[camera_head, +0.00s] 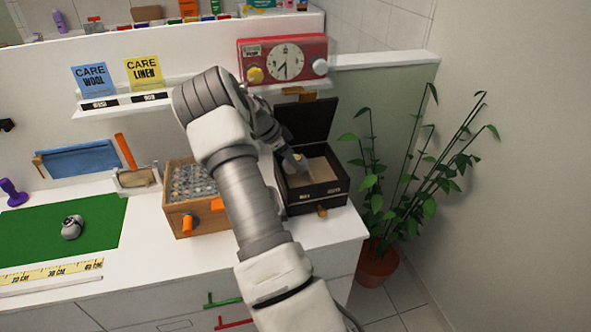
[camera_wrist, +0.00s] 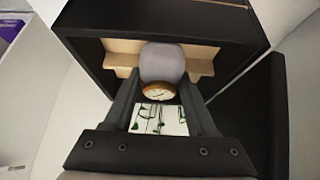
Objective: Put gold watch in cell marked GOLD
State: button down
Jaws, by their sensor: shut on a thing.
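The gold-rimmed watch (camera_wrist: 159,92) has a pale dial and sits on a rounded grey cushion (camera_wrist: 162,62) in the wrist view. My gripper (camera_wrist: 160,78) is shut on it, with one dark finger on each side. In the head view my gripper (camera_head: 297,161) is over the open black box (camera_head: 312,206), which has a cream inside. Two small labels show on the box's front, too small to read. No GOLD marking can be made out. In the wrist view, cream dividers and dark box walls (camera_wrist: 225,28) lie around and beyond the cushion.
The raised box lid (camera_head: 306,120) stands behind my gripper. A wooden crate (camera_head: 181,214) of small round items is to the left. A potted plant (camera_head: 376,268) stands to the right.

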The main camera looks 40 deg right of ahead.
aim_at(296, 171)
jog(key=shift+f, duration=1.85)
jog(key=shift+f, duration=0.1)
jog(key=shift+c, duration=1)
grip_release()
